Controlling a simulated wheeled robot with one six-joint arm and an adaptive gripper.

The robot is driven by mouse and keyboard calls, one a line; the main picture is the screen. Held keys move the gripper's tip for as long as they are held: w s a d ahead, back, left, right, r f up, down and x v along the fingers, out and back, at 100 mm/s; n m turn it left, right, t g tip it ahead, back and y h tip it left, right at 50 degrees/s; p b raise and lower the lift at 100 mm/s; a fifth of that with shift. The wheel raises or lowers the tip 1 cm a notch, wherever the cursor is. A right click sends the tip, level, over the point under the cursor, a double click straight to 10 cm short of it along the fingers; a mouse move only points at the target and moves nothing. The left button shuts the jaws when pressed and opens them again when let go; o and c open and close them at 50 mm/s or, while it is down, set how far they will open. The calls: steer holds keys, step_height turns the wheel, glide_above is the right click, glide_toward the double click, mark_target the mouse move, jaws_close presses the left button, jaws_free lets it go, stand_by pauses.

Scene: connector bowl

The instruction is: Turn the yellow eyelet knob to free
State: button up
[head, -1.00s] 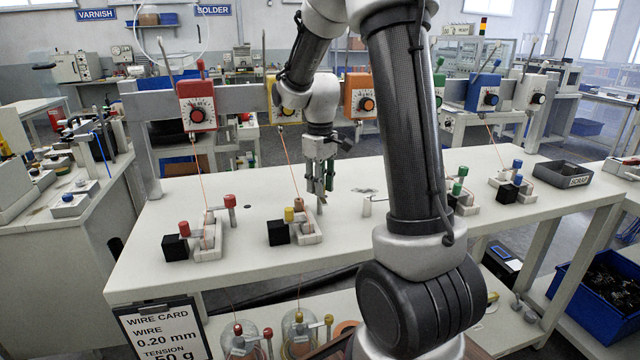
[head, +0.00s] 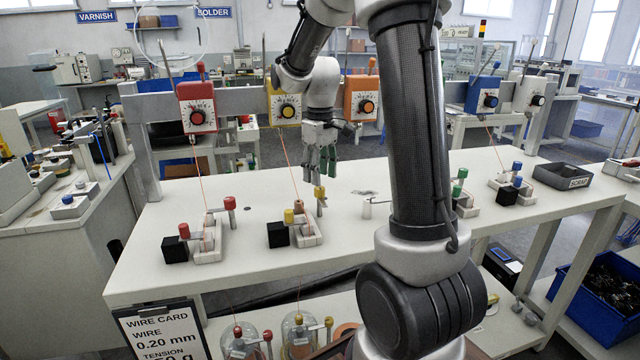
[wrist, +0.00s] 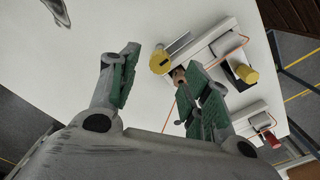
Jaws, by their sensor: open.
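At the yellow station, a yellow knob (head: 320,192) tops a short metal post right of the white bracket (head: 308,234). A second yellow knob (head: 289,215) sits left, by the black block (head: 278,234). I cannot tell by label which one is the eyelet knob. My gripper (head: 322,172) is open, pointing down just above the post-top knob. In the wrist view, that round yellow knob (wrist: 160,61) shows between the two green-padded fingertips (wrist: 162,60), apart from both, with a metal bar beside it. The other yellow knob (wrist: 245,73) lies to the right.
An orange wire (head: 288,160) runs from the yellow tension box (head: 285,108) down to the bracket, close left of my gripper. The red station (head: 208,240) stands left. The white table (head: 345,230) is clear in front. A scrap tray (head: 562,175) lies at the right.

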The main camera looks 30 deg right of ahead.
mark_target(320, 187)
step_height(320, 187, up, 8)
stand_by(0.7)
steer(key=s+a+m+t, duration=0.2)
steer(key=s, duration=0.9)
steer(key=s+a+m+t, duration=0.1)
steer(key=s+a+t, duration=0.1)
steer(key=s, duration=1)
steer(key=shift+s+a+m, duration=0.25)
steer(key=shift+a+m, duration=0.15)
steer(key=shift+a, duration=0.1)
